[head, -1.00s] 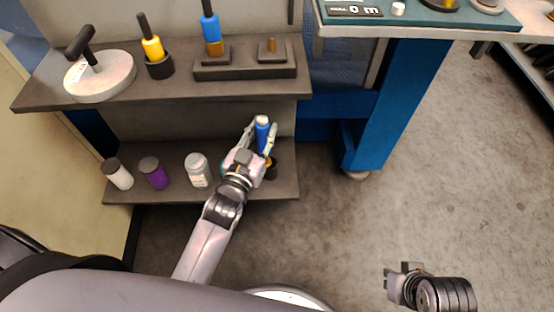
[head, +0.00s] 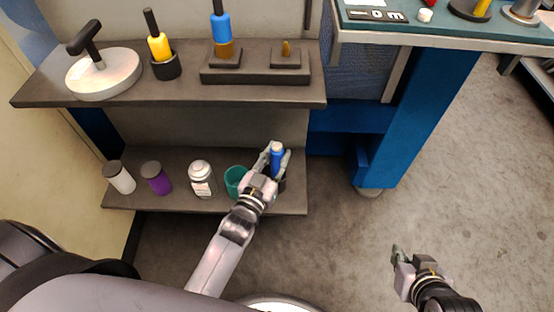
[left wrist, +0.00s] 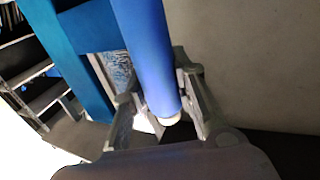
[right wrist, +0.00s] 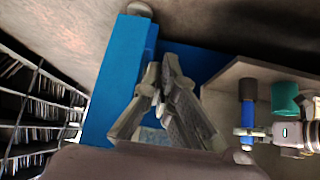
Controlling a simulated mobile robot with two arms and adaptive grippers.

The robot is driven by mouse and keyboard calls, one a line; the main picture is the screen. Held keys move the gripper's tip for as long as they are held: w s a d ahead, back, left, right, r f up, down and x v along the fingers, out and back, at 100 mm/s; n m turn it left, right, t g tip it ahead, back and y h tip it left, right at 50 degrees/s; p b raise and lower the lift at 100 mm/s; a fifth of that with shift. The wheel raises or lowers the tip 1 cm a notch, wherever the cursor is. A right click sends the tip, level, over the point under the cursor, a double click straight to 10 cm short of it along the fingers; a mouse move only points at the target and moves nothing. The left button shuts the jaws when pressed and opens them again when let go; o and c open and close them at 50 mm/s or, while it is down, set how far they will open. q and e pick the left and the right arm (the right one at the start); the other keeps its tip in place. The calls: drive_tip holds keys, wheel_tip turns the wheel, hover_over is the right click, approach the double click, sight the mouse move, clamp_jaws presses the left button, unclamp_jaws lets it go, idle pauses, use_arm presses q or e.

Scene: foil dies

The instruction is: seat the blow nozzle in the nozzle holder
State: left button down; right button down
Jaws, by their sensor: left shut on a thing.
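The blow nozzle appears to be the blue cylinder (head: 277,157) with a pale end, upright over the right part of the lower shelf. My left gripper (head: 272,162) is shut around it. In the left wrist view the blue cylinder (left wrist: 150,50) runs between the fingers (left wrist: 168,100), its pale end toward the palm. A dark round cup (head: 282,184), likely the nozzle holder, is directly below and partly hidden by the gripper. In the right wrist view the cup (right wrist: 249,90) lines up with the cylinder; I cannot tell how deep it sits. My right gripper (right wrist: 160,85) is shut and empty, over the floor.
A green cup (head: 236,180) stands close left of my left gripper, then a white jar (head: 201,180), a purple jar (head: 156,178) and another white jar (head: 119,178). The upper shelf (head: 190,90) overhangs behind. A blue bench leg (head: 425,120) stands to the right.

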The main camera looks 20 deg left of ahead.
use_arm(q)
drive_tip(key=shift+f, duration=0.4)
use_arm(e)
drive_tip(key=shift+w+a+r+t, duration=0.2)
drive_tip(key=shift+w+r, duration=0.1)
drive_tip(key=shift+w, duration=0.15)
drive_tip(key=shift+w+a+r+t, duration=0.1)
drive_tip(key=shift+w+r+t, duration=0.15)
drive_tip(key=shift+w, duration=0.15)
use_arm(q)
drive_tip(key=shift+f, duration=0.1)
drive_tip(key=c, duration=1.3)
unclamp_jaws()
drive_tip(key=shift+f, duration=0.1)
use_arm(e)
drive_tip(key=shift+w+r, duration=0.15)
drive_tip(key=shift+w, duration=0.1)
